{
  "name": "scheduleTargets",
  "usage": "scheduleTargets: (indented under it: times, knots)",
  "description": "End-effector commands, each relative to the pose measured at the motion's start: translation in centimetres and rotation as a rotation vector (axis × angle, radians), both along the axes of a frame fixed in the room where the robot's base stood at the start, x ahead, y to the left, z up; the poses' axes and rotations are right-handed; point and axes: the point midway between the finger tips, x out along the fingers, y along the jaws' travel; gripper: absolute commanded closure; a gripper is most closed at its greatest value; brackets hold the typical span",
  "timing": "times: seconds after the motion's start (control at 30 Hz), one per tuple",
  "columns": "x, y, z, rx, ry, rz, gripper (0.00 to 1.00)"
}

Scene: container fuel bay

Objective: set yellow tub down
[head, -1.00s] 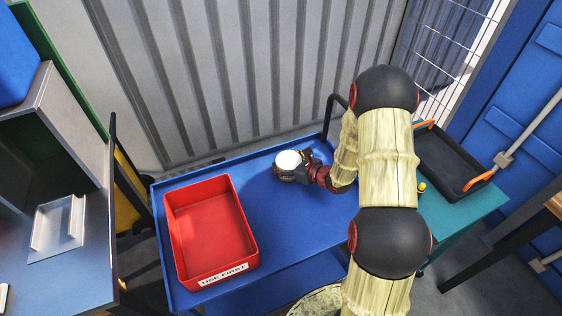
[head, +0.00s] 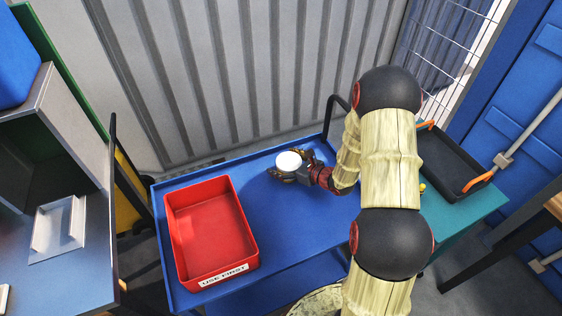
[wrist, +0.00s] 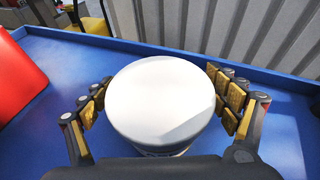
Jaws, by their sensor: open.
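A tub with a round white lid (head: 288,160) stands upright on the blue cart top (head: 285,222), right of the red bin. In the wrist view the white lid (wrist: 160,104) fills the middle, and the tub's side is almost wholly hidden below it, so I cannot see a yellow colour. My gripper (head: 290,172) is around the tub at its sides. In the wrist view my gripper (wrist: 163,100) is open, with a finger on each side of the lid and a visible gap at least on the left.
A red bin (head: 240,262) labelled "USE FIRST" stands on the cart's left part; its edge shows in the wrist view. A black tray (head: 452,165) with orange handles is at right. Cart surface between bin and tub is clear.

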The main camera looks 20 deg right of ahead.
Motion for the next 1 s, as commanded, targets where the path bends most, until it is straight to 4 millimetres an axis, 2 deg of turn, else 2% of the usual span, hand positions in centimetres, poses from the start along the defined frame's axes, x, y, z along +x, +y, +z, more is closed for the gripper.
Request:
scheduleTargets:
  times: [0.4,0.67,0.77,0.83,0.93,1.0]
  knots:
    - [-7.1,-3.0,3.4,0.0,0.0,-0.004,0.12]
    - [-9.2,-3.8,4.4,-0.003,-0.001,0.003,0.12]
    - [-9.3,-2.6,5.7,-0.028,-0.016,0.056,0.12]
    - [-9.2,-0.8,7.5,-0.069,-0.039,0.139,0.12]
    - [-9.8,3.4,11.0,-0.161,-0.083,0.319,0.12]
    - [-10.9,6.6,13.4,-0.246,-0.117,0.467,0.12]
